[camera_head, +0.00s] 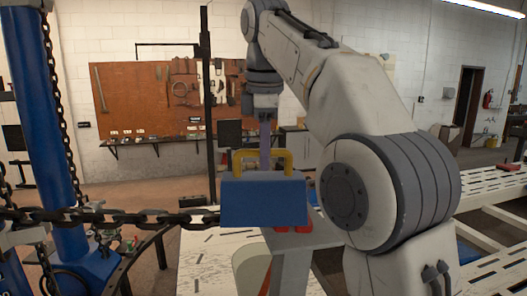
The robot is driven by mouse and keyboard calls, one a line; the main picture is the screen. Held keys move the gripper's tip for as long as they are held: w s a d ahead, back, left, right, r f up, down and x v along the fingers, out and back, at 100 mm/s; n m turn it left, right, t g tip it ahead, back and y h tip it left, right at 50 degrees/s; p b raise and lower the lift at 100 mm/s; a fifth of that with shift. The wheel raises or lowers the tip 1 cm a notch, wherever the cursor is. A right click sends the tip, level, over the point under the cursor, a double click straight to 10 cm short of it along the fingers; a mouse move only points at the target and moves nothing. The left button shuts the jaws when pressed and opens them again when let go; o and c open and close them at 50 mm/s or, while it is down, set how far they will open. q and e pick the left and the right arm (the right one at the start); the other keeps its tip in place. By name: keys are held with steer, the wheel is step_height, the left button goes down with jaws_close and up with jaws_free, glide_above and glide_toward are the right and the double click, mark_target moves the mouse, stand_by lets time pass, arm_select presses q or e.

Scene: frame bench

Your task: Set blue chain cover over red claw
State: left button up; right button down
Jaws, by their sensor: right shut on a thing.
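The blue chain cover (264,202) is a box with a yellow handle (265,155) on top, in the middle of the head view. My right gripper (265,158) points down from above and is shut on the cover by its handle. The red claw (290,229) shows only as small red parts below the cover's lower right edge; the rest is hidden. The cover is upright and in front of or over the claw; I cannot tell whether it rests on it. My left gripper is not in view.
A dark chain (130,218) runs level from the left up to the cover's left side. A blue post (48,120) with a hanging chain stands at the left. A grey stand (291,265) is under the claw. A slotted white bench (490,185) lies at the right.

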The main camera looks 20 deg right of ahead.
steer(key=shift+f, duration=0.25)
steer(key=c, duration=0.7)
jaws_free()
steer(key=shift+f, duration=0.1)
steer(key=r+p, duration=0.2)
steer(key=r, duration=0.1)
steer(key=s+r+p, duration=0.1)
steer(key=r+p, duration=0.2)
steer(key=r, duration=0.1)
steer(key=s+r+p, duration=0.1)
steer(key=r+p, duration=0.1)
steer(key=r, duration=0.1)
steer(key=shift+a+r, duration=0.2)
steer(key=shift+r, duration=0.05)
